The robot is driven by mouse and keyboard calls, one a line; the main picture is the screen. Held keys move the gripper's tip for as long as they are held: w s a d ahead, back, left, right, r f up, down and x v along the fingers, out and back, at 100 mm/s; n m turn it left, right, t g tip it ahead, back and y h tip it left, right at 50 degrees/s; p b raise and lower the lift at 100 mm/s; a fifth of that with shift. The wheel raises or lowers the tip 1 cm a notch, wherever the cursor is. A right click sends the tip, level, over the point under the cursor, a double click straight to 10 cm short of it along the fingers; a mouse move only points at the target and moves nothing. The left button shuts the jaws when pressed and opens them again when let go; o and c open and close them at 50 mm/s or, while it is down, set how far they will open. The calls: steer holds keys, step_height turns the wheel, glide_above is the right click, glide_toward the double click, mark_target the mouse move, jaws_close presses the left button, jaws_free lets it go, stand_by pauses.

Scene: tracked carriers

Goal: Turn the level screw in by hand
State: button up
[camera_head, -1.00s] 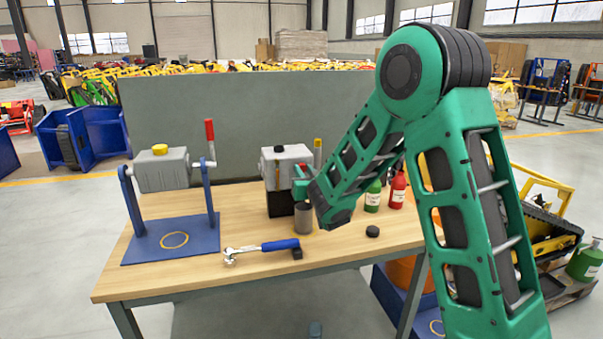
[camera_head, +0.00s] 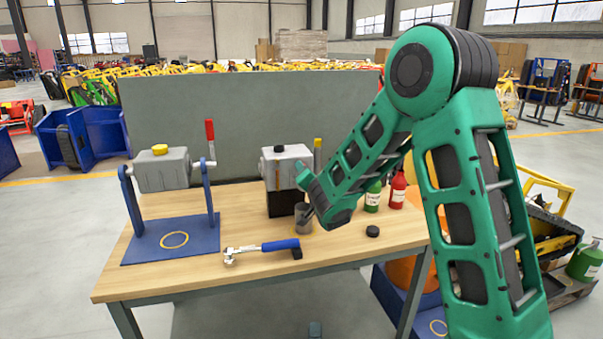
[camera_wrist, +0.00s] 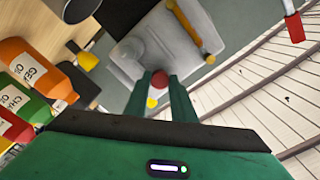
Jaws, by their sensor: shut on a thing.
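A grey housing (camera_head: 288,162) on a black base stands at the back middle of the bench. It also fills the upper middle of the wrist view (camera_wrist: 150,35). In the wrist view a small red round screw head (camera_wrist: 160,79) sits against the housing between the two green fingertips of my gripper (camera_wrist: 161,84). My gripper is shut on it. In the head view my gripper (camera_head: 304,176) is at the right side of the housing, and the screw is hidden there.
A grey can (camera_head: 304,217) stands just in front of the housing. Green (camera_head: 372,197) and red (camera_head: 397,190) bottles stand to the right, near a black puck (camera_head: 372,231). A blue-handled ratchet (camera_head: 280,245) lies in front. A second grey housing (camera_head: 165,172) hangs in a blue stand at left.

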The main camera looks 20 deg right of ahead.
steer(key=m, duration=0.7)
steer(key=o, duration=1)
